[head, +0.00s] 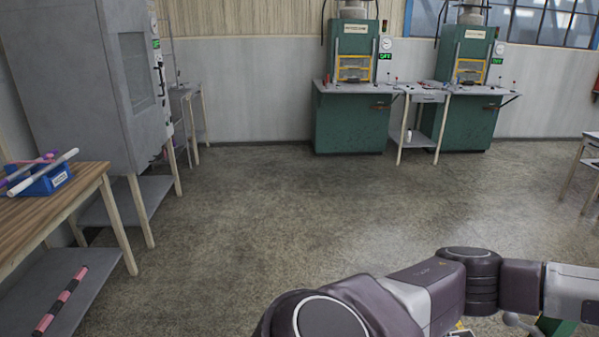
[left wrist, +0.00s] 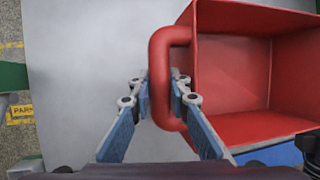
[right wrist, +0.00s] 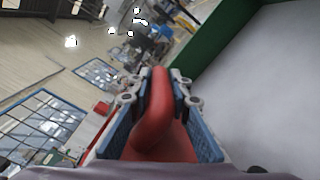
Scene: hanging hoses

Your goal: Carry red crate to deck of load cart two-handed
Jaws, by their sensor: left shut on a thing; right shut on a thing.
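The red crate (left wrist: 232,75) is open-topped in the left wrist view, and the part of its inside that shows is empty. My left gripper (left wrist: 160,88) is shut on its near loop handle. My right gripper (right wrist: 157,88) is shut on a red handle (right wrist: 155,130) in the right wrist view. A flat pale grey surface (left wrist: 75,75), likely the load cart's deck, lies below the crate in the left wrist view. It also shows with a green edge in the right wrist view (right wrist: 275,80). I cannot tell whether the crate touches it. The head view shows neither crate nor grippers.
In the head view a wooden table (head: 60,195) with a blue bin (head: 40,180) stands at left, by a grey cabinet (head: 75,80). Green machines (head: 350,120) stand at the back wall. The middle floor is clear. A yellow floor marking (left wrist: 20,112) shows in the left wrist view.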

